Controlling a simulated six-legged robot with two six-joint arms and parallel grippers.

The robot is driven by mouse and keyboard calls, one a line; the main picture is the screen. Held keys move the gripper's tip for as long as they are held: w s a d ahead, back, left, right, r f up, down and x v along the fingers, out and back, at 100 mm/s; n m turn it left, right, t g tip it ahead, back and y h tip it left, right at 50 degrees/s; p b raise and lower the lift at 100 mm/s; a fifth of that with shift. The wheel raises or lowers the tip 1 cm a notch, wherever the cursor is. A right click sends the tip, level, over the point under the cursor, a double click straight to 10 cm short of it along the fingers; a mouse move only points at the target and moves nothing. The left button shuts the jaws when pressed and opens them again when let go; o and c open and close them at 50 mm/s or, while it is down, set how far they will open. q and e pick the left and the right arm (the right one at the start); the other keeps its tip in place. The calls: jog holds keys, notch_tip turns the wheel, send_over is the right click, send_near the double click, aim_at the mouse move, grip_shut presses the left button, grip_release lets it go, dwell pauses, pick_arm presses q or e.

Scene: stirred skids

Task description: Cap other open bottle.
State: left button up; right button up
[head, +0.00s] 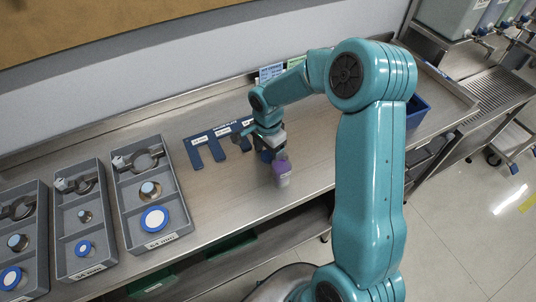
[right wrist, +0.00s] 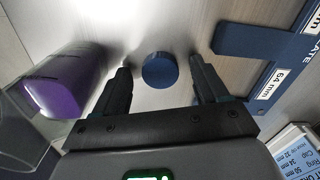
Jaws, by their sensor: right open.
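A bottle with purple on it (head: 282,170) stands on the steel bench just in front of my right gripper (head: 271,143). The bottle also shows at the left in the right wrist view (right wrist: 62,85); whether its mouth is open is not clear. In the right wrist view a round blue cap (right wrist: 160,71) sits between and just beyond the two fingertips of my right gripper (right wrist: 160,65). The gripper is open, with a gap on both sides of the cap. My left gripper is out of view.
A blue slotted gauge plate (head: 197,158) lies left of my right gripper. Grey trays (head: 129,223) holding ring tools and blue-rimmed round parts stand at the left. A blue bin (head: 417,112) is behind my arm at the right. The bench front is clear.

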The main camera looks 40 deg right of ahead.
aim_at(267, 154)
jog(key=c, duration=1.1)
jog(key=shift+r, duration=0.1)
notch_tip(267, 154, up, 20)
jog(key=shift+f, duration=0.1)
